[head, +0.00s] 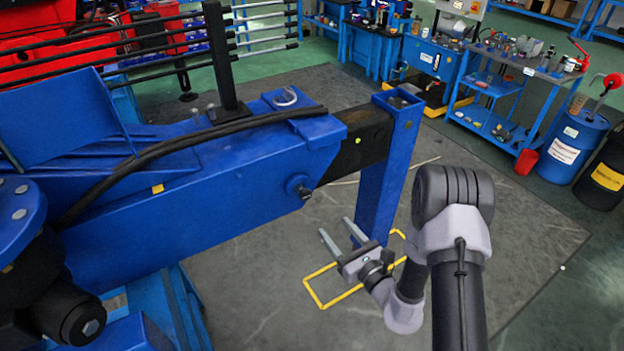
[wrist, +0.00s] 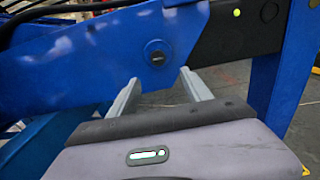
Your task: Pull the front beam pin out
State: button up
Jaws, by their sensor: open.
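The blue beam (head: 235,190) of the crane stand runs across the head view, with a dark inner beam (head: 360,145) coming out of its end. The front beam pin (head: 303,190) shows as a small round dark head on the beam's near side, close to that end. It also shows in the wrist view (wrist: 157,53), seated in the beam, above and between my fingers. My gripper (head: 336,226) is open and empty, below and right of the pin in the head view. Its two grey fingers (wrist: 159,76) point toward the beam and appear clear of the pin.
A blue upright leg (head: 385,170) stands at the inner beam's end, close to my gripper. A yellow outline (head: 322,303) marks the grey floor around its foot. A black hose (head: 180,145) lies along the beam. A blue workbench (head: 510,70) and drums (head: 578,145) stand farther back right.

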aim_at(307, 197)
jog(key=b+x, duration=0.1)
jog(key=x, duration=1.4)
jog(key=shift+w+a, duration=0.2)
jog(key=shift+a, duration=0.25)
grip_shut()
